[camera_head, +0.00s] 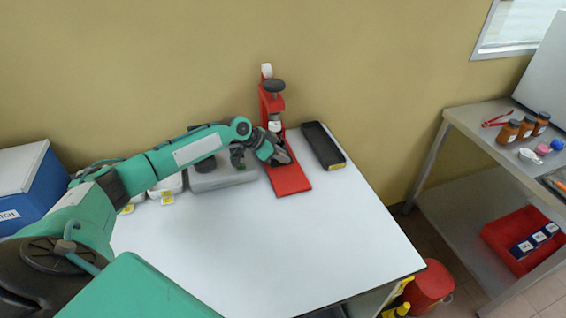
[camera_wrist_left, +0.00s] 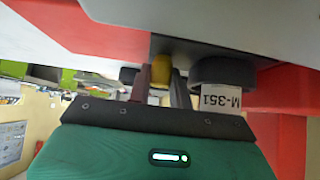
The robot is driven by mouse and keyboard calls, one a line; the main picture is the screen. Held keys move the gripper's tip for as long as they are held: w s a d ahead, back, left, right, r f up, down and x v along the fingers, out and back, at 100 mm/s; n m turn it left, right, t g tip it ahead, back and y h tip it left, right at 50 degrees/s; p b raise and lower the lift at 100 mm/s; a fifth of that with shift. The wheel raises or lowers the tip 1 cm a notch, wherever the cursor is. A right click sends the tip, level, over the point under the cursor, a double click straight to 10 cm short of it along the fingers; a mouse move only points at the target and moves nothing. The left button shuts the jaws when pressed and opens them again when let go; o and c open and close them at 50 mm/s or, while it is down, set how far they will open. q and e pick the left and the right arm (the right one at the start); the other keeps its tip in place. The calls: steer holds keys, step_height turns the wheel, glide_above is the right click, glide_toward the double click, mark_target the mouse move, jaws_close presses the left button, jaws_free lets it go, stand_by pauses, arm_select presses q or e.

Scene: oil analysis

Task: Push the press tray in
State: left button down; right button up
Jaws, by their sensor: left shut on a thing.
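The red press (camera_head: 290,179) stands at the back of the white table, with a long flat base reaching toward the front and a dark knob on top of its column. My left gripper (camera_head: 279,156) is at the press, low over its base. In the left wrist view my gripper (camera_wrist_left: 160,88) is shut on a small yellow thing (camera_wrist_left: 160,70). Next to the fingers is a dark round part (camera_wrist_left: 222,72) with a white label reading M-351. I cannot clearly make out the press tray, as my gripper covers the middle of the press. My right gripper is out of view.
The front of the white table (camera_head: 270,245) is clear. A steel side table (camera_head: 480,120) with bottles stands at the right.

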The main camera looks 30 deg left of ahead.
arm_select(q)
steer(key=shift+w+a+r, duration=0.15)
steer(key=shift+a, duration=0.05)
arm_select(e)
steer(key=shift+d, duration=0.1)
arm_select(q)
steer(key=c, duration=1.5)
jaws_free()
steer(key=shift+c, duration=0.2)
